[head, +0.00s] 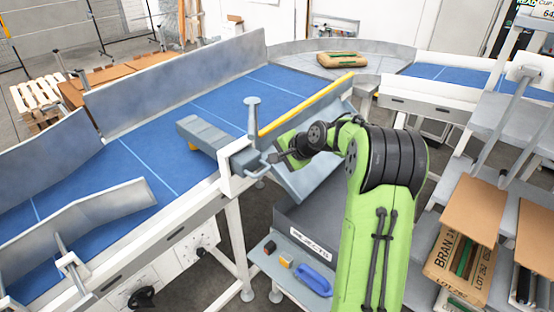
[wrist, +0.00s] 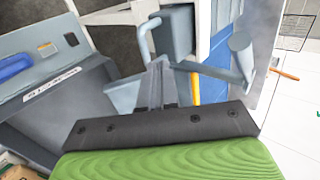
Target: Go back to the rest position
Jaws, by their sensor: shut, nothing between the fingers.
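My green and black arm reaches over the front edge of the blue conveyor in the head view. My gripper (head: 273,157) is shut and empty beside the grey diverter unit (head: 205,140) and its white bracket. In the wrist view the thin grey fingers of my gripper (wrist: 156,68) are together. A bent grey handle (wrist: 145,38) and the grey box of the unit (wrist: 174,32) stand just beyond them; I cannot tell whether the fingertips touch. A yellow bar (head: 305,104) runs along the diverter, and also shows in the wrist view (wrist: 195,88).
A grey reject bin (head: 310,225) lies below my gripper, with a blue-handled item (head: 313,279) on the ledge before it. A brown sack (head: 341,60) lies on the curved conveyor. Shelves with cartons (head: 465,235) stand at the right. The blue belt (head: 130,175) is clear.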

